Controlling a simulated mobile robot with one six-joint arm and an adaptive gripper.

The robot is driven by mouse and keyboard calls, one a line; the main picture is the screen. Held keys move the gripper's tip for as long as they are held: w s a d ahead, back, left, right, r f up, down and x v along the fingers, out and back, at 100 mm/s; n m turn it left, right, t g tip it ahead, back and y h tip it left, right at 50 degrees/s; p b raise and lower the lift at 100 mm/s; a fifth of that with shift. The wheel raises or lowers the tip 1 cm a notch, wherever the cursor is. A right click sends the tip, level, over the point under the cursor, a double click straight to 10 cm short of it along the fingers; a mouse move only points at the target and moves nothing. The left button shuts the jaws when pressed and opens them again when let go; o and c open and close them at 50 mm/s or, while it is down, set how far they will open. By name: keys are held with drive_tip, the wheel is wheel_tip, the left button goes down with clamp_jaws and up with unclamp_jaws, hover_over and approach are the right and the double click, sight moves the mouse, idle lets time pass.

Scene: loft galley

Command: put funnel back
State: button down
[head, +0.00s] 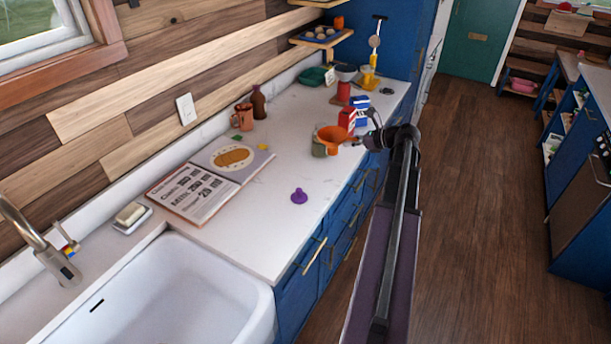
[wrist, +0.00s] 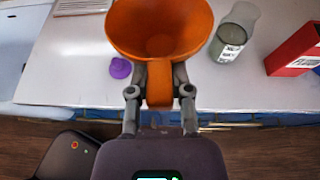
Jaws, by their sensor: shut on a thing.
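An orange funnel (head: 334,135) is held by its handle in my gripper (head: 359,140), over the front edge of the counter. In the wrist view the funnel (wrist: 160,30) has its wide mouth turned up toward the camera, and the fingers of my gripper (wrist: 160,92) are closed on its handle. A grey-green jar (head: 318,149) stands on the counter, partly behind the funnel in the head view. In the wrist view the jar (wrist: 235,35) is to the right of the funnel, with a visible gap. The funnel's spout is hidden.
A small purple object (head: 299,196) sits on the white counter (head: 258,205). Red (head: 347,119) and blue (head: 361,107) boxes stand beyond the funnel. An open book (head: 195,188), mug (head: 242,117) and brown bottle (head: 258,103) are farther left. The counter between book and jar is mostly clear.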

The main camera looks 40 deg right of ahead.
drive_tip(key=s+a+f+b, duration=0.4)
drive_tip(key=a+f+b, duration=0.6)
drive_tip(key=shift+a+f+m+t+h+b, duration=0.15)
drive_tip(key=shift+m+t+h+b, duration=0.15)
drive_tip(key=shift+m, duration=0.1)
drive_tip(key=w+d+f+b, duration=0.1)
drive_tip(key=w+d, duration=0.5)
drive_tip(key=w, duration=0.7)
drive_tip(key=shift+f, duration=0.2)
drive_tip(key=shift+w, duration=0.1)
drive_tip(key=shift+w+d+f+b, duration=0.2)
drive_tip(key=shift+w+d+b, duration=0.15)
drive_tip(key=shift+w, duration=0.35)
drive_tip(key=shift+s+a+f+b, duration=0.1)
drive_tip(key=shift+f+b, duration=1.5)
drive_tip(key=shift+b, duration=0.05)
drive_tip(key=shift+f, duration=0.1)
